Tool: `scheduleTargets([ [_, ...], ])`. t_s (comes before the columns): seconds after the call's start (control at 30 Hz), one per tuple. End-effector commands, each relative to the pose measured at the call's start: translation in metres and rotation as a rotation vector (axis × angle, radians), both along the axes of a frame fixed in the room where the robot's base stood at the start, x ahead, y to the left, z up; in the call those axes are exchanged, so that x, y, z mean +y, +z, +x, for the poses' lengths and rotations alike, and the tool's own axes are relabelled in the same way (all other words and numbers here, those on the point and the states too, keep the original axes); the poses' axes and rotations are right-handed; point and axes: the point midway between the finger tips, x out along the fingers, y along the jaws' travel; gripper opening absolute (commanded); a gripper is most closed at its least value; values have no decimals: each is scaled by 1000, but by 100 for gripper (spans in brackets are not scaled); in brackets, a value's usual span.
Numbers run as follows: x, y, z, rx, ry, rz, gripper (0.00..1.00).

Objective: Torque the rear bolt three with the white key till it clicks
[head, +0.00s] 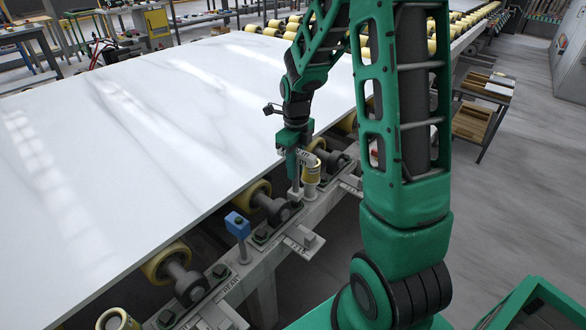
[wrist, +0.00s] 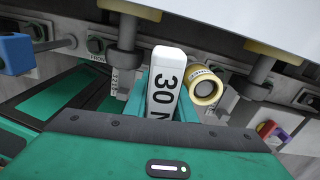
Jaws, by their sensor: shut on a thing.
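My gripper (head: 291,148) is over the near rail (head: 272,235) beside the stone slab (head: 150,110). It is shut on the white key (wrist: 166,82), which is marked "30 N" in the wrist view. The key's pale handle (head: 303,156) shows just right of the fingers in the head view, and a grey shaft runs down towards the rail. I cannot tell whether its lower end sits on a bolt. Dark bolts (head: 220,270) show along the rail, with a "REAR" label near the front. I cannot tell which is bolt three.
A blue-headed key (head: 238,224) stands upright on the rail to the left. A red-and-purple item (wrist: 272,131) is at the right in the wrist view. A yellow-banded cylinder (head: 312,173) is close beside the held key. Yellow rollers (head: 168,262) carry the slab's edge.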

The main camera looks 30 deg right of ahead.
Motion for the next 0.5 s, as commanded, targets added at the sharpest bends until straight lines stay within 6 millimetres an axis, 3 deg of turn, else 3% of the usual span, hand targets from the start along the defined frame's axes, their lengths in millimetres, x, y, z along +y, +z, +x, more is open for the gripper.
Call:
scheduleTargets([
  [0.5,0,35,1,-4,0,-1,0],
])
